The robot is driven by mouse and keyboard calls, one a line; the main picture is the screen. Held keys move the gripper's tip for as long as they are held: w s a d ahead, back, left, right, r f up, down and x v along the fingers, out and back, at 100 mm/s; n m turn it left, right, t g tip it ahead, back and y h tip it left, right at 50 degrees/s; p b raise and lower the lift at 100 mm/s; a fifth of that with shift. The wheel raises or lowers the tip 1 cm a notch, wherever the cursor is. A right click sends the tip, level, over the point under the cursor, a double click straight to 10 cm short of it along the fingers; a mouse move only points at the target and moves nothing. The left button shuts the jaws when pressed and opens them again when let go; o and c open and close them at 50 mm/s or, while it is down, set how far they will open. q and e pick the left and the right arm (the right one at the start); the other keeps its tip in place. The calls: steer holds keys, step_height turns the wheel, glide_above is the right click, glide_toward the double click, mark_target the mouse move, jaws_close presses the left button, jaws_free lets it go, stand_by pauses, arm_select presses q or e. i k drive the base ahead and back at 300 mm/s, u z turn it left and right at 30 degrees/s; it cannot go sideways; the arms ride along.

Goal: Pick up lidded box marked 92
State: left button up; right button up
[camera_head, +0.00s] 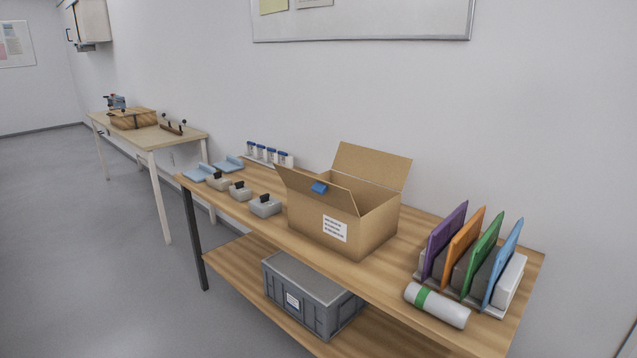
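A grey lidded box (312,292) sits on the lower shelf of the near wooden table, below the cardboard box. Its lid (303,278) looks closed, and a white label (293,301) is on its front side. The label is too small to read, so I cannot tell whether it says 92. The tabletop's front edge overhangs close above its far right part. Neither my left nor my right gripper is in view.
An open cardboard box (335,222) stands on the tabletop. Small grey blocks (264,206) with black tops and blue trays (199,173) are left of it. Coloured folders (460,242) and a white roll (437,305) are at right. The left floor (90,260) is clear.

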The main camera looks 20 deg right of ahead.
mark_target(241, 193)
steer(key=z, duration=0.45)
steer(key=i, duration=1.7)
steer(key=u, duration=0.25)
